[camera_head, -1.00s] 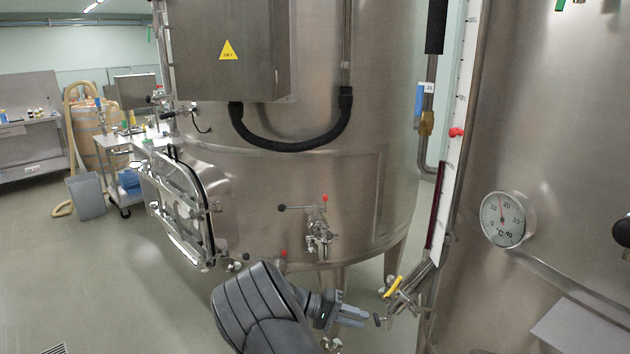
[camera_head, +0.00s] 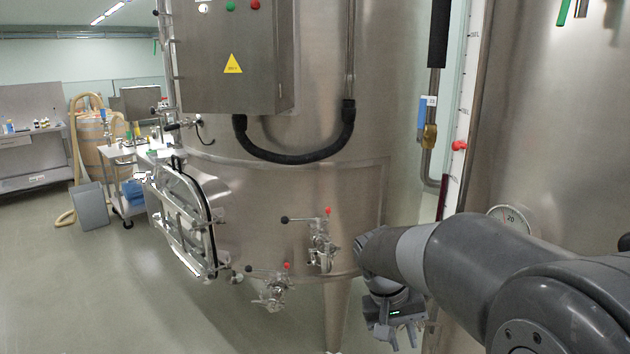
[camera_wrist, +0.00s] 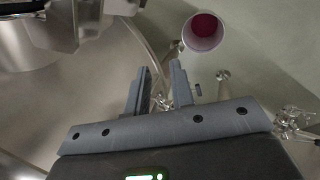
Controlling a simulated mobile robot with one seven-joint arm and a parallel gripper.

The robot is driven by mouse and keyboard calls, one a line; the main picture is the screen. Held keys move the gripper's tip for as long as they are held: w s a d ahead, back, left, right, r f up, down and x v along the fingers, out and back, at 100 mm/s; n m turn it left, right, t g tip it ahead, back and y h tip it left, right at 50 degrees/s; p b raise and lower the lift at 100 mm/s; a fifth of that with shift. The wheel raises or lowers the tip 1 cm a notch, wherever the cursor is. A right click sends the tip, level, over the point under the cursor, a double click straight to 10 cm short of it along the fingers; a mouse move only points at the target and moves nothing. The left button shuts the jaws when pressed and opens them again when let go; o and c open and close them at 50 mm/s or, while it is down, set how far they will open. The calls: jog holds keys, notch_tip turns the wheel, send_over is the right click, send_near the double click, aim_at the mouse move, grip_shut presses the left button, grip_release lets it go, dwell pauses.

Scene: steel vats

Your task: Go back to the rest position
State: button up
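My gripper (camera_head: 403,338) hangs at the end of my bent grey arm in the lower right of the head view, in front of the steel vats. It points down. In the wrist view my gripper (camera_wrist: 162,88) shows two dark fingers standing apart, with nothing between them. The middle vat (camera_head: 340,200) is behind and to the left of it, the right vat (camera_head: 560,120) behind my arm.
A valve with a red knob (camera_head: 322,245) and a lower valve (camera_head: 272,290) stick out from the middle vat, left of my gripper. An open-looking hatch (camera_head: 185,220) is further left. A cart (camera_head: 125,185) stands behind it.

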jog(key=s+a+r+t+y, duration=0.1)
jog(key=s+r+t, duration=0.2)
jog(key=s, duration=0.5)
jog(key=s+a+r+n+t+y, duration=0.1)
jog(key=s+r+t+y, duration=0.1)
jog(key=s, duration=0.6)
jog(key=shift+s+r+t+y, duration=0.15)
jog(key=shift+r+t+y, duration=0.15)
jog(key=shift+r+t, duration=0.5)
